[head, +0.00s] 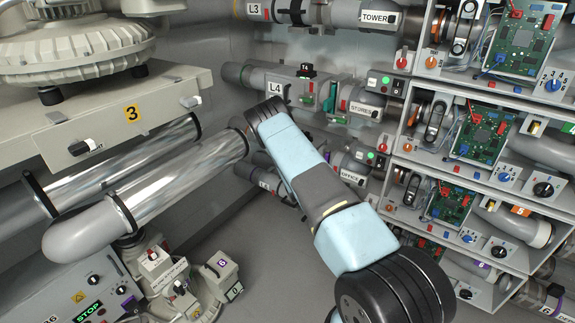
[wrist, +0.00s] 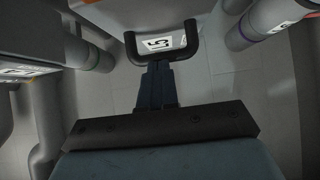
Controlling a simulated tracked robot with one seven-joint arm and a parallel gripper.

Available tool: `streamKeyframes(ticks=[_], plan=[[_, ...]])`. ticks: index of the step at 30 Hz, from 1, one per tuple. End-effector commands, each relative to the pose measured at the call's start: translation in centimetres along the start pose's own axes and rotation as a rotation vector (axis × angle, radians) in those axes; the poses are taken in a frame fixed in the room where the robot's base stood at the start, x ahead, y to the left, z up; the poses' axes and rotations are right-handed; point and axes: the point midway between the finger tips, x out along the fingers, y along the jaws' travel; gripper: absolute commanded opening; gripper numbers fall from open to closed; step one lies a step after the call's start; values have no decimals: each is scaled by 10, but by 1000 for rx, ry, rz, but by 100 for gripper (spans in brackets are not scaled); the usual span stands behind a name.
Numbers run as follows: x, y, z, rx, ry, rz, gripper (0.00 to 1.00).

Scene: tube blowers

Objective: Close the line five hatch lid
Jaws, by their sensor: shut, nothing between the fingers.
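A small white plate marked with a 5 (wrist: 158,43) shows at the top of the wrist view. A black U-shaped frame (wrist: 191,40) surrounds its lower sides; I cannot tell for sure whether this is the hatch lid's handle. My gripper (wrist: 156,68) is shut and empty, with its fingertips at the lower bar of that frame; contact cannot be told. In the head view, the line five pipe with its OFFICE label (head: 349,177) runs behind my arm. My arm hides the gripper, and I cannot make out the line five hatch lid there.
The line four pipe (head: 245,75) with its STORES label lies above line five. Shelves with circuit boards (head: 482,133) stand close on the right.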

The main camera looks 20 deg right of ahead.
Motion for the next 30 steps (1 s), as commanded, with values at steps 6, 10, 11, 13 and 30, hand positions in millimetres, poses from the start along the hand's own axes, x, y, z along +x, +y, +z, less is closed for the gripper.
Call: streamKeyframes(ticks=[6,10,11,13,30], plan=[[3,0,2,0,8,0,0],[3,0,4,1,9,0,0],[4,0,4,1,9,0,0],[4,0,4,1,10,0,0],[-1,-1,-3,0,12,-1,0]])
